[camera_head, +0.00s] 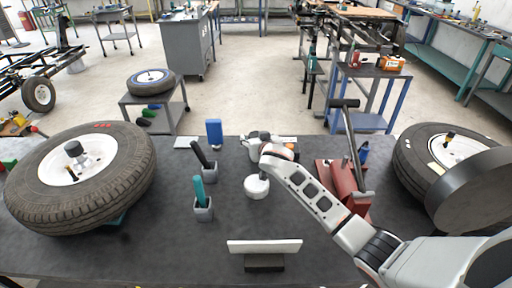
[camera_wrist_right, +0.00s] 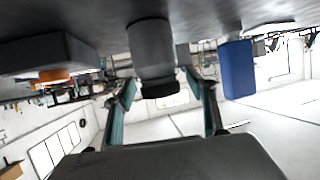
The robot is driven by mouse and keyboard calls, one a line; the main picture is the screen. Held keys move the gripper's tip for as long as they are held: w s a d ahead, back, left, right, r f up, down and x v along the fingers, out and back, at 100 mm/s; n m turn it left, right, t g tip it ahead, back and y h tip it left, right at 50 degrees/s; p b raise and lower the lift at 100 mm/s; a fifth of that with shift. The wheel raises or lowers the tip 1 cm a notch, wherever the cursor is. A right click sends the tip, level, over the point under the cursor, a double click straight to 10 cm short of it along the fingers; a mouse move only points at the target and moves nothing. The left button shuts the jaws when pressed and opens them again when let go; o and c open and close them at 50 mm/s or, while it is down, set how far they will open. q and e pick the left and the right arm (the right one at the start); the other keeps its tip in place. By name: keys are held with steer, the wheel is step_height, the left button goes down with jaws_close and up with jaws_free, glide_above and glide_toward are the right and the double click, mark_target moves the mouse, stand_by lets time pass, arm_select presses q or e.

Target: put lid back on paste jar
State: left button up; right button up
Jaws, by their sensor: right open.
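My right gripper (camera_head: 258,137) reaches away over the middle of the dark table; its fingers are hard to make out in the head view. In the right wrist view, where the tabletop is at the top, the gripper (camera_wrist_right: 160,86) is open. Its fingers stand apart, one on each side of a grey cylinder with a dark end (camera_wrist_right: 152,50), possibly the paste jar; contact is not clear. A round white piece (camera_head: 257,187) shows below my right wrist; I cannot tell whether it is jar, lid or arm. My left gripper is not in view.
A blue block (camera_head: 214,132) stands left of the gripper, also in the wrist view (camera_wrist_right: 237,68). Two grey holders (camera_head: 203,213) carry handled tools. A white plate on a stand (camera_head: 264,247) is in front. A red vise-like tool (camera_head: 343,187) and tires (camera_head: 85,180) flank the workspace.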

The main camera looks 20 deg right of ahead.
steer(key=c, duration=1.3)
steer(key=shift+c, duration=0.2)
step_height(320, 180, up, 20)
